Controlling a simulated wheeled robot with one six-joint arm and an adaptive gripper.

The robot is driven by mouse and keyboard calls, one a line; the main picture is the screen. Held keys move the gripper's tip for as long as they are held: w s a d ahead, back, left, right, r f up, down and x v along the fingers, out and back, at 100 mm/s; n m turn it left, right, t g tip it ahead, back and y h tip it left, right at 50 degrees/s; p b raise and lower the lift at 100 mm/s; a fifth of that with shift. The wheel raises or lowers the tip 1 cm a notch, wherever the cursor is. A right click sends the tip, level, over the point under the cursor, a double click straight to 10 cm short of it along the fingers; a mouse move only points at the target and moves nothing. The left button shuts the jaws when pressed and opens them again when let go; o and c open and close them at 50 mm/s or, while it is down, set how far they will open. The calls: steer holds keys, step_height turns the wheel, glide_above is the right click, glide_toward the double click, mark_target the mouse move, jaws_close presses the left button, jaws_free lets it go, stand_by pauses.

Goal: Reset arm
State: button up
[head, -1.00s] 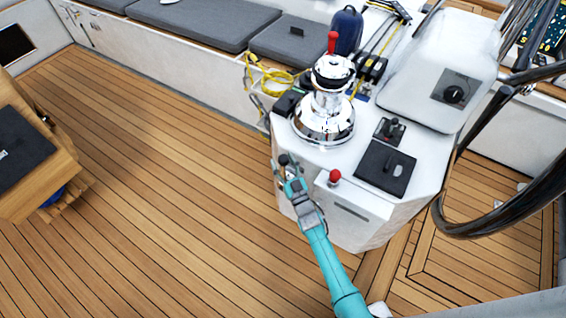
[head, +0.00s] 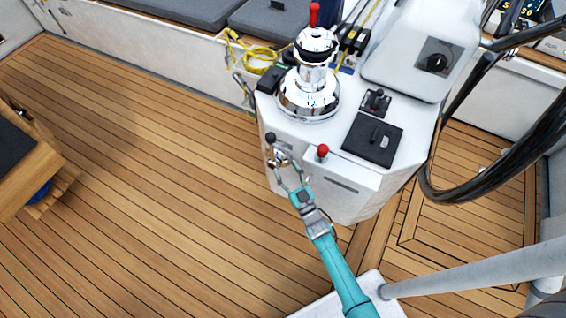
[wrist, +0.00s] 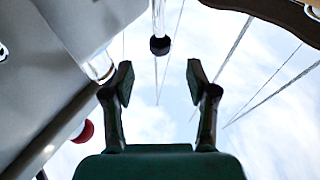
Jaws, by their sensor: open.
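My gripper (head: 289,171) is open, with its two fingers spread and nothing between them. In the head view it is just in front of the near-left side of the white console (head: 345,205). A lever with a black knob (head: 270,137) stands at that side of the console, just beyond the fingertips. In the wrist view the black knob (wrist: 160,46) shows beyond the open fingers (wrist: 160,82), apart from them.
A red-knobbed lever (head: 322,150) is right of my gripper. A chrome winch (head: 309,95), a small joystick (head: 376,98) and a black steering wheel (head: 445,190) are nearby. The wooden deck (head: 150,180) to the left is mostly clear.

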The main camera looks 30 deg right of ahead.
steer(key=shift+s, duration=0.1)
stand_by(0.5)
steer(key=s+a+r+m+g+h, duration=0.1)
steer(key=s+r, duration=0.1)
steer(key=s, duration=0.9)
steer(key=s+a+r+g+h, duration=0.1)
steer(key=s+a+r+g, duration=0.1)
steer(key=s, duration=0.9)
steer(key=s+r+g, duration=0.3)
steer(key=s+r, duration=1.3)
steer(key=shift+a+r+g+y, duration=0.15)
steer(key=shift+a+g+y, duration=0.15)
steer(key=shift+y, duration=0.1)
